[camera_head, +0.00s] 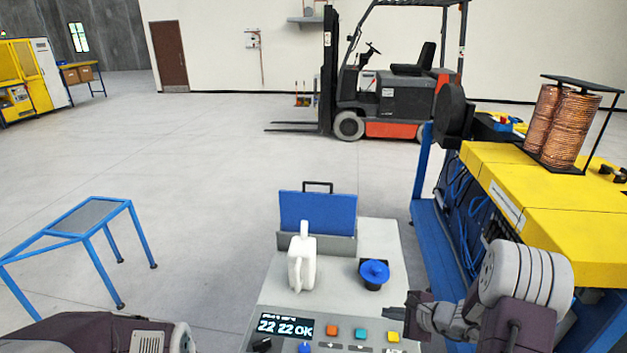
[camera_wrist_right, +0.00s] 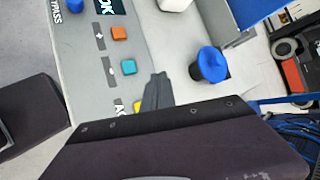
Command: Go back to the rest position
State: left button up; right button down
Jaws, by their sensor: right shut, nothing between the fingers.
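My right gripper (camera_head: 408,314) is at the right edge of the grey control console (camera_head: 330,305), beside the row of coloured buttons. Its fingers are shut with nothing between them. In the right wrist view the closed fingertips (camera_wrist_right: 157,88) show over the console, close to the yellow button and the blue knob (camera_wrist_right: 210,64). My left arm enters at the lower left of the head view, but its gripper is out of the picture. The console has a display reading "22 22 OK" (camera_head: 285,327), orange, teal and yellow buttons, and a blue knob (camera_head: 373,274).
A white part (camera_head: 302,258) stands on the console before a blue panel (camera_head: 318,213). A yellow-topped machine (camera_head: 540,200) with copper coils (camera_head: 562,125) stands close on the right. A blue-framed table (camera_head: 92,214) is at left. A forklift (camera_head: 390,90) is behind; open floor lies between.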

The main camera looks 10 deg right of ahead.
jog(key=s+a+r+n+g+y+b, duration=0.1)
jog(key=s+a+n, duration=0.25)
jog(key=a, duration=0.25)
jog(key=s+a+r+n+g, duration=0.2)
jog(key=a+n, duration=0.2)
jog(key=a, duration=0.1)
jog(key=s+a+r+n+g+y+b, duration=0.1)
jog(key=s+a+n, duration=0.15)
jog(key=a, duration=0.35)
jog(key=s+f+n+g+h, duration=0.1)
jog(key=s+n+g+h, duration=0.2)
jog(key=s+n, duration=0.5)
jog(key=s+d+f+n+h, duration=0.2)
jog(key=s+d+h, duration=0.1)
jog(key=d, duration=0.5)
jog(key=shift+h+b, duration=0.3)
jog(key=shift+d, duration=0.15)
